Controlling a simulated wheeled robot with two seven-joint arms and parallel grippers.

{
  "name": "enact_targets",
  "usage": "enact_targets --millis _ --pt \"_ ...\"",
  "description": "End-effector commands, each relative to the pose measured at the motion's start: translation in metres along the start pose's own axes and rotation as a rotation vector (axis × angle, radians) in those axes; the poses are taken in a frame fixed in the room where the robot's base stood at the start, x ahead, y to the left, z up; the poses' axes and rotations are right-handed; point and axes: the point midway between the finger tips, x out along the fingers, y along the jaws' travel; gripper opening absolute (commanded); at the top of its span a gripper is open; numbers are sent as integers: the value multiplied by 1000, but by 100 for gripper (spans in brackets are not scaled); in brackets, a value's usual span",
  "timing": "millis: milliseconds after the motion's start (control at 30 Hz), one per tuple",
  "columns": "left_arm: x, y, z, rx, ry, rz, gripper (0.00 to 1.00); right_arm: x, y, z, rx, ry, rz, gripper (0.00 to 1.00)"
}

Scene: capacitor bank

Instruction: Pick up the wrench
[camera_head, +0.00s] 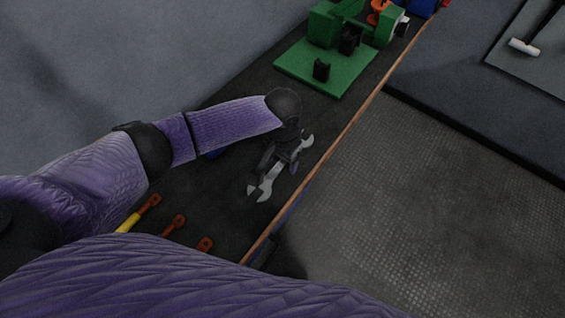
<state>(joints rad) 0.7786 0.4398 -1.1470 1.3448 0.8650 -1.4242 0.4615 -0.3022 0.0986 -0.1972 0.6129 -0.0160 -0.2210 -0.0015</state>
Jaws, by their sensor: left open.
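A grey metal wrench (267,187) with open jaws at both ends lies slantwise on the dark bench top (225,223), near the bench's wooden edge. My left gripper (272,178) comes in from the left with its purple sleeved arm and is right over the middle of the wrench. Its dark fingers are open and seem to stand around the wrench's shaft; contact is hard to tell. The gripper hides part of the wrench's middle. My right gripper is not visible.
A green plate with green blocks (335,71) stands farther along the bench. Several orange-ended tools (174,224) lie at the near left. A hammer (525,46) lies at the upper right. A textured dark floor (430,210) lies right of the wooden edge (322,153).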

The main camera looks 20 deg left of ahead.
Motion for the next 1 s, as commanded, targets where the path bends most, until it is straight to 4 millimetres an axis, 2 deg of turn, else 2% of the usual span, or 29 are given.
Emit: enact_targets --millis 167,400,467,500,867,933,1000 --pt "-1 0 0 0 1 0 66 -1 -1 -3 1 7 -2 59" --pt "-1 0 0 0 1 0 16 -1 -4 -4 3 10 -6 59" --pt "-1 0 0 0 1 0 3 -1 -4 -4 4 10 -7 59" --pt "-1 0 0 0 1 0 0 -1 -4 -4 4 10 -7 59" --pt "-2 0 0 0 2 0 0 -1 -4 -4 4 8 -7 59" --pt "-7 0 -1 0 3 1 0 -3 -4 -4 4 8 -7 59" --pt "-22 0 -1 1 5 1 0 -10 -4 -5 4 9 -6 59"
